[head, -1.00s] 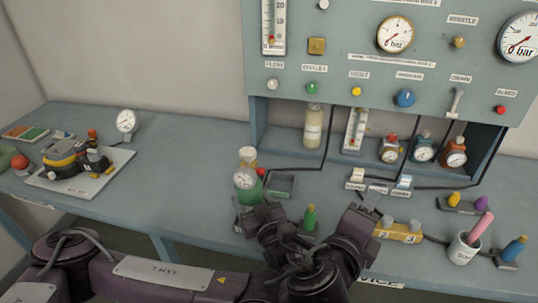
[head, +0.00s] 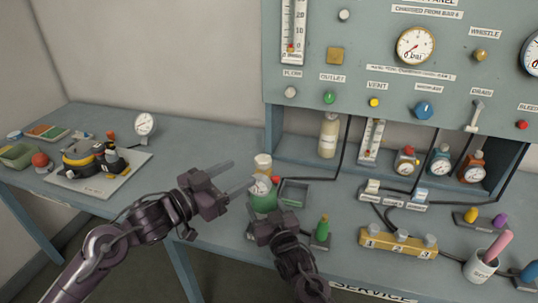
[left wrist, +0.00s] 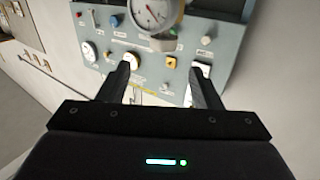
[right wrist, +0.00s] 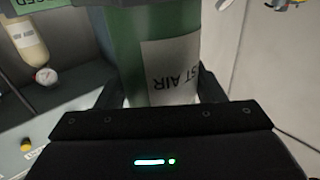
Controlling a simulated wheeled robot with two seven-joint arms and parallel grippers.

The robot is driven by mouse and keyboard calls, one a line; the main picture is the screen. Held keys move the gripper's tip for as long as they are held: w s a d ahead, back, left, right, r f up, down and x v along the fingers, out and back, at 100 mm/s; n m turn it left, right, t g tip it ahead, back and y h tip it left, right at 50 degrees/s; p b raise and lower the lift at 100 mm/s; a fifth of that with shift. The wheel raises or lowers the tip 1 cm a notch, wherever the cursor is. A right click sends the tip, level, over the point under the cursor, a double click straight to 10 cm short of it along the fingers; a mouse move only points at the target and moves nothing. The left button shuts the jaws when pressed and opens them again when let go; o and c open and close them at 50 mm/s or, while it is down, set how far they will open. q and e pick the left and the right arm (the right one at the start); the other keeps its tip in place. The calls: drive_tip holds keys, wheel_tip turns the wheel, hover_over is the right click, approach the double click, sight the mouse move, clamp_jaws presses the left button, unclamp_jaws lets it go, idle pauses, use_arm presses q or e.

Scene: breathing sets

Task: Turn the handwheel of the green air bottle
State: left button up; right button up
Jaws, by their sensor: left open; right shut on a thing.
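The green air bottle (head: 263,202) stands upright near the bench's front edge, with a pale gauge and a cream top (head: 263,161). I cannot make out its handwheel clearly. My right gripper (head: 262,216) is shut on the bottle's body; the right wrist view shows the green body (right wrist: 122,50) with a white label between the fingers. My left gripper (head: 241,175) is open and empty, its fingers pointing at the bottle's upper part from the left. A dial gauge (left wrist: 150,13) shows above the fingers in the left wrist view.
A grey open tray (head: 293,193) is right of the bottle. The gauge panel (head: 360,75) rises behind. The bench left of the bottle is clear up to a tray with a mask (head: 92,158).

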sight(263, 161)
use_arm(q)
drive_tip(key=x, duration=1.1)
drive_tip(key=shift+w+a+f, duration=0.1)
drive_tip(key=shift+w, duration=0.15)
drive_tip(key=c, duration=1)
drive_tip(key=shift+n, duration=0.3)
drive_tip(key=shift+n+t+y, duration=0.3)
drive_tip(key=shift+t, duration=0.1)
